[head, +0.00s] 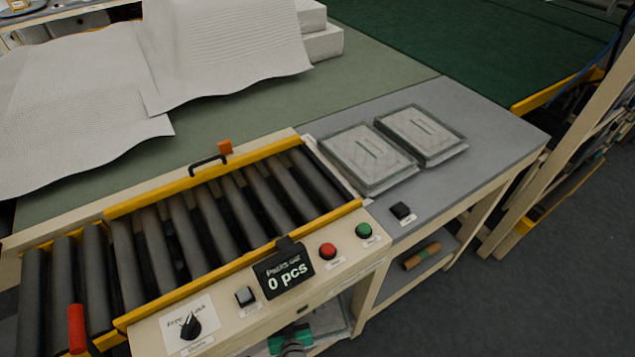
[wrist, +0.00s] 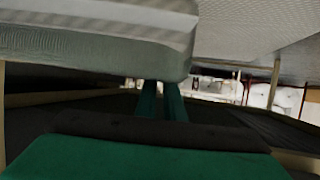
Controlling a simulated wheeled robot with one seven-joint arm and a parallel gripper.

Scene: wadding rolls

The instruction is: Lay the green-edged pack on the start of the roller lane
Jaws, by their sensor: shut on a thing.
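My gripper (head: 290,335) is low at the bottom of the head view, below the console's front edge. It is shut on a pale, green-edged pack (head: 328,320), which shows only in part there. In the wrist view the pack (wrist: 95,45) fills the upper left, close to the green fingers (wrist: 162,100); the grip itself is partly hidden. The roller lane (head: 180,225) has dark rollers between yellow rails, and its visible rollers are bare. Two more packs with greenish edges, a nearer one (head: 367,158) and a farther one (head: 421,134), lie flat on the grey tabletop right of the lane.
The console (head: 215,315) runs along the lane's near side, with a display (head: 284,273) reading 0 pcs, buttons and a knob. A red handle (head: 76,330) stands at the lower left. A brown roll (head: 422,256) lies on the lower shelf. White wadding sheets (head: 80,95) cover the back left.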

